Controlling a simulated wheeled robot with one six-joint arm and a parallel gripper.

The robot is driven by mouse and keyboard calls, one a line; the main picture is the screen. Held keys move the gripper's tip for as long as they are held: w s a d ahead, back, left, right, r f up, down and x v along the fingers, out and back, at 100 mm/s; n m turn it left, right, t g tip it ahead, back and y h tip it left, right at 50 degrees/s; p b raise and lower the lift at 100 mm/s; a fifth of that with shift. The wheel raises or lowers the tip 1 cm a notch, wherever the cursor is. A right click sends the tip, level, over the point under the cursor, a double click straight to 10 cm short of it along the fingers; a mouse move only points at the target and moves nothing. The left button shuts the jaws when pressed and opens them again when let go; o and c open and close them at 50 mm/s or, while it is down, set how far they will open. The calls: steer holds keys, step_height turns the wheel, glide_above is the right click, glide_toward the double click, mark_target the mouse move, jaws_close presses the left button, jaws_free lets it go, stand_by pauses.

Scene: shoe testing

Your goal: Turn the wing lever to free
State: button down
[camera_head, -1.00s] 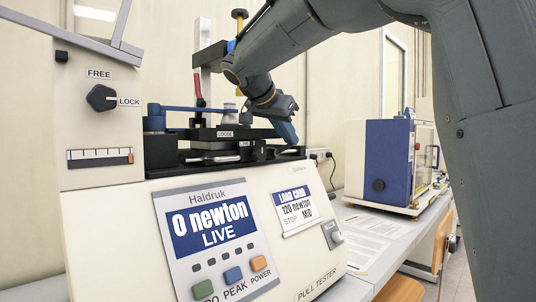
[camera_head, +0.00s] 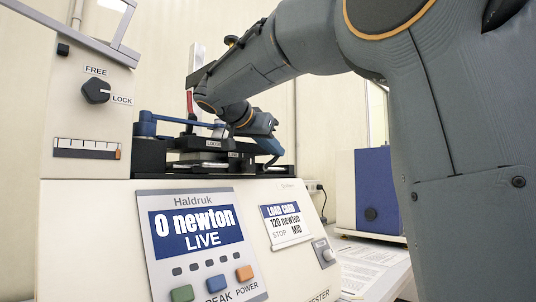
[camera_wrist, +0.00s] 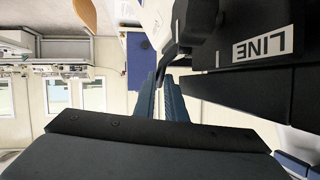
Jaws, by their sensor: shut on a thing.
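A black wing-shaped knob (camera_head: 96,91) sits on the cream panel at the left, between the labels FREE above and LOCK to its right. Its pointed end appears turned toward LOCK. My gripper (camera_head: 273,148) is well to the right of it, low at the right end of the tester's black clamp bed. In the wrist view, my gripper's blue fingers (camera_wrist: 172,98) are close together on a slim black part (camera_wrist: 171,58) beside the block marked LINE (camera_wrist: 262,45). The hold itself is mostly hidden.
A blue arm (camera_head: 175,119) spans the clamp bed left of my gripper, near a red-handled lever (camera_head: 190,104). The tester's display (camera_head: 198,229) reads 0 newton, LIVE. A blue cabinet (camera_head: 372,190) stands behind at the right. Papers (camera_head: 365,268) lie on the table.

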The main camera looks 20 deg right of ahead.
steer(key=shift+d, duration=0.1)
steer(key=c, duration=1.8)
jaws_free()
steer(key=shift+s, duration=0.1)
steer(key=v, duration=0.8)
steer(key=shift+b, duration=0.4)
